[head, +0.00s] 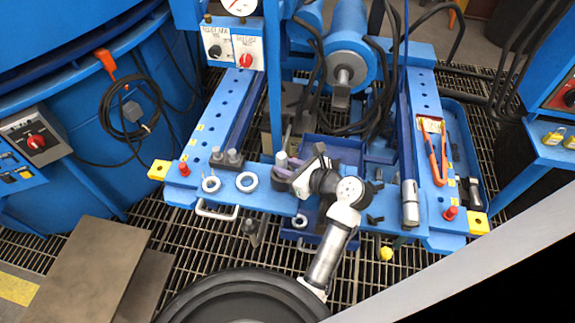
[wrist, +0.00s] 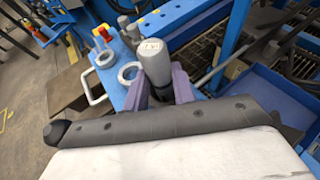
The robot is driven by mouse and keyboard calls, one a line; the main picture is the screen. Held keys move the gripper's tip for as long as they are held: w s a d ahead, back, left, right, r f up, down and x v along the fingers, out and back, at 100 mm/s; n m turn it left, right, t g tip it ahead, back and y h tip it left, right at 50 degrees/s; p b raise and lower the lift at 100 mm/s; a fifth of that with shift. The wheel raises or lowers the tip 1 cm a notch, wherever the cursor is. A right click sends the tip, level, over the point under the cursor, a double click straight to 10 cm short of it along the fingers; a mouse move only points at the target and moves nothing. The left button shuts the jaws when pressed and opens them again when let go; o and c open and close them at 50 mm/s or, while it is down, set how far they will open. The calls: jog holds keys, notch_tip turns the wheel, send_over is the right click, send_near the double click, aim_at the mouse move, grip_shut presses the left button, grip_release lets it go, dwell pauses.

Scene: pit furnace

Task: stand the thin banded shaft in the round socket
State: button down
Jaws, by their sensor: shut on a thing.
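My gripper (head: 288,172) is over the front beam of the blue frame, with purple-grey fingers shut on a grey shaft. In the wrist view the grey shaft (wrist: 156,62) stands nearly upright between the fingers, with a pale marked top and a dark lower part. Its lower end is hidden, so I cannot tell whether it touches anything. Two pale rings lie on the beam left of my gripper: a near one (head: 247,182) and a farther one (head: 211,185). I cannot tell which opening is the round socket.
Two short grey posts (head: 225,156) stand in a dark holder left of my gripper. A blue tray (head: 335,149) lies behind it. A grey-tipped hanging cylinder (head: 409,203), orange-handled pliers (head: 436,158) and red knobs (head: 450,213) are to the right. Hoses hang behind.

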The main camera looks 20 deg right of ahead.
jog(key=shift+f, duration=0.1)
jog(key=c, duration=1.1)
grip_release()
jog(key=shift+s+f, duration=0.1)
jog(key=shift+f, duration=0.05)
jog(key=v, duration=0.9)
jog(key=p+v, duration=0.1)
jog(key=v, duration=0.4)
jog(key=shift+a+r, duration=0.1)
jog(key=shift+r, duration=0.2)
